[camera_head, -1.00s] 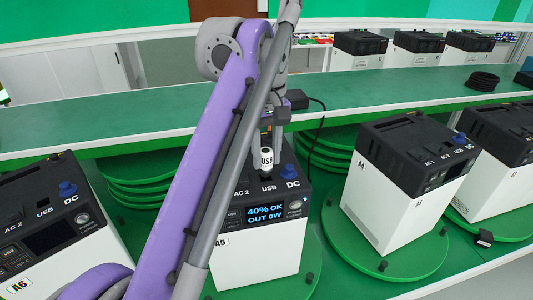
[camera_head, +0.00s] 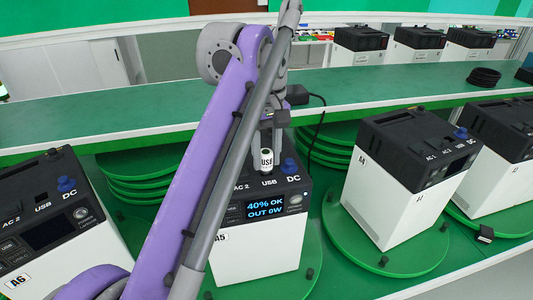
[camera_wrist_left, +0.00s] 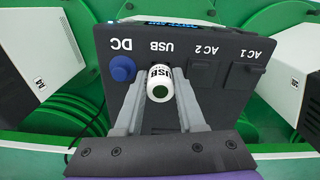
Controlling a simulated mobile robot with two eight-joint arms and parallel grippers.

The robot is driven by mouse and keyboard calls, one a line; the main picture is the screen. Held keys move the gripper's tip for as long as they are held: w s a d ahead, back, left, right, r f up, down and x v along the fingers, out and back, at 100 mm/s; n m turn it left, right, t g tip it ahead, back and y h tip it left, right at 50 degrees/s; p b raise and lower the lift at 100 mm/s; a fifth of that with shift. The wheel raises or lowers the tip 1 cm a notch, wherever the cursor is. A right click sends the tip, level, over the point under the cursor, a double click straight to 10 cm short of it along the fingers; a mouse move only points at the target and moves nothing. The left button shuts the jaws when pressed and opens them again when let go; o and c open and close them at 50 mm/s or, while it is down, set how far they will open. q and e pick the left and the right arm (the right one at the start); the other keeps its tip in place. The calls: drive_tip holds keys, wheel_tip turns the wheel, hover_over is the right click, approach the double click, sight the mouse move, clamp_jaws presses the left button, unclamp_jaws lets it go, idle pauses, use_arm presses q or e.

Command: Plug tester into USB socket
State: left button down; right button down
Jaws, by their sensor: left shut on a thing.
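The USB tester (camera_head: 266,159) is a small white cylinder marked USB with a dark green end. My left gripper (camera_head: 265,150) is shut on it above the top of power station A5 (camera_head: 256,236). In the left wrist view the tester (camera_wrist_left: 160,84) sits between the fingers of the left gripper (camera_wrist_left: 160,100), in line with the USB label (camera_wrist_left: 167,47). It hides the USB socket, so I cannot tell whether it is inserted. The A5 display reads 40% OK, OUT 0W. A blue DC plug cap (camera_head: 289,166) is beside the tester. My right gripper is not in view.
Station A6 (camera_head: 50,225) stands at the left and A4 (camera_head: 384,200) at the right, each on a green turntable. A green shelf (camera_head: 390,98) runs behind, with a black cable coil (camera_head: 484,77). A black cable (camera_head: 318,125) hangs behind A5.

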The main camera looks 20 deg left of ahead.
use_arm(q)
drive_tip(key=shift+f, duration=0.35)
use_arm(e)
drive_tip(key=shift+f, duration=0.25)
use_arm(q)
drive_tip(key=shift+c, duration=2.1)
unclamp_jaws()
